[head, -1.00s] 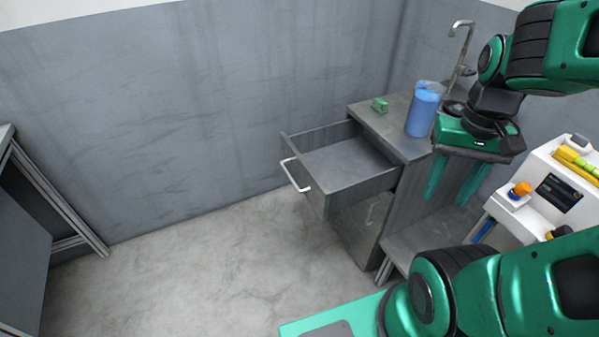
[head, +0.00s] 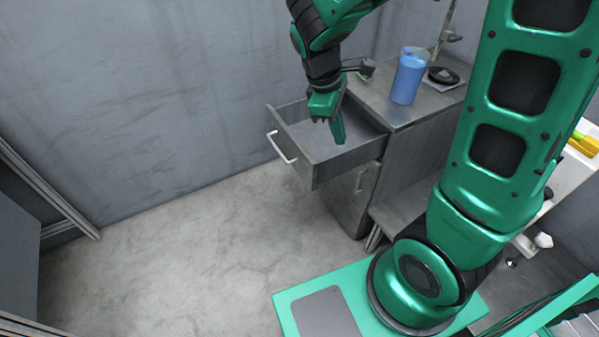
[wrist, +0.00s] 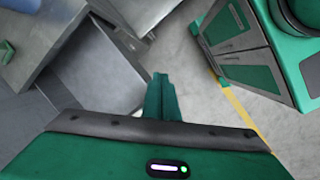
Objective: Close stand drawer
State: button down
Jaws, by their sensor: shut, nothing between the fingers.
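The stand drawer (head: 345,163) is pulled out from the top of the grey metal stand (head: 400,118) and looks empty. Its light bar handle (head: 281,147) is on the drawer front, facing left. My gripper (head: 338,140) is shut and empty, and in the head view it overlaps the open drawer. The wrist view shows the closed fingers (wrist: 161,98) pointing down, with the drawer (wrist: 95,75) to their left. I cannot tell whether the fingers touch the drawer.
A lower closed drawer front (head: 350,200) is below. The floor (head: 190,245) to the left is clear.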

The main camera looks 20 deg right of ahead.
jog(key=w+a+f+n+t+h, duration=0.1)
jog(key=w+a+f+n, duration=0.1)
jog(key=a+f+n, duration=0.4)
jog(key=w+a+f+n, duration=0.2)
jog(key=a+f+n, duration=0.15)
jog(key=a, duration=0.55)
send_near(301, 173)
jog(key=shift+s+d+f, duration=0.35)
jog(key=shift+s+f, duration=0.2)
jog(key=shift+s, duration=0.2)
jog(key=shift+s+d+f, duration=0.35)
jog(key=shift+s+f, duration=0.15)
jog(key=shift+s, duration=0.25)
jog(key=shift+s+d+f, duration=0.3)
jog(key=shift+s+f, duration=0.25)
jog(key=shift+s, duration=0.2)
